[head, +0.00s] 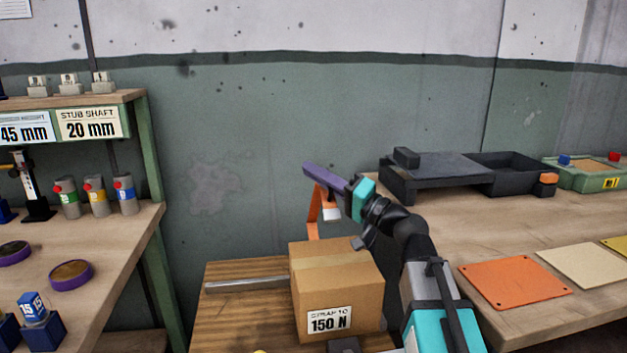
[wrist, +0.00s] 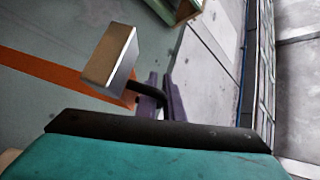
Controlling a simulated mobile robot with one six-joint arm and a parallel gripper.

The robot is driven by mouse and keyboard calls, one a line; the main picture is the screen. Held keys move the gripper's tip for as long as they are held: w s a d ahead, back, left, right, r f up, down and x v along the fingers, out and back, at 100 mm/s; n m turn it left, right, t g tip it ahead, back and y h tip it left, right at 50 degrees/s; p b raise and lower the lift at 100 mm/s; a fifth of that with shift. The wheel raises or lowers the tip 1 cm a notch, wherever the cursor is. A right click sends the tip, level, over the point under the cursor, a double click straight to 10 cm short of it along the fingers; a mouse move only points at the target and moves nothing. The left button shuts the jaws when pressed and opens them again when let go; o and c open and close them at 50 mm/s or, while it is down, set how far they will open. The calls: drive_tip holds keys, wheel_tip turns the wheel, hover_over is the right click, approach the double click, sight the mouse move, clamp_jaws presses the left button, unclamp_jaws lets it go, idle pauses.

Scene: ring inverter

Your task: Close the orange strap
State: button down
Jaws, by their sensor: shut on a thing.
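The orange strap (head: 313,212) rises above the cardboard box (head: 337,290) in the head view and runs up toward my gripper (head: 325,179). In the wrist view the strap (wrist: 52,73) is a flat orange band that ends at a pale metal block (wrist: 111,57). A thin black bent bar (wrist: 146,91) joins that block to my purple fingers (wrist: 163,97). My gripper is shut on this bar. The block also shows below the fingers in the head view (head: 332,213). The box carries a "150 N" label. The strap's lower end is hidden behind the box.
The box stands on a low wooden table (head: 237,319), with a metal bar (head: 250,284) left of it. A bench (head: 530,240) at right holds a black tray unit (head: 437,172) and colored mats (head: 515,283). A shelf bench (head: 115,245) is at left.

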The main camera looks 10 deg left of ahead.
drive_tip(key=shift+s+d+f+b, duration=0.25)
drive_tip(key=shift+s+d+b, duration=0.05)
drive_tip(key=shift+s+b, duration=0.3)
drive_tip(key=c, duration=2.2)
unclamp_jaws()
drive_tip(key=shift+r, duration=0.1)
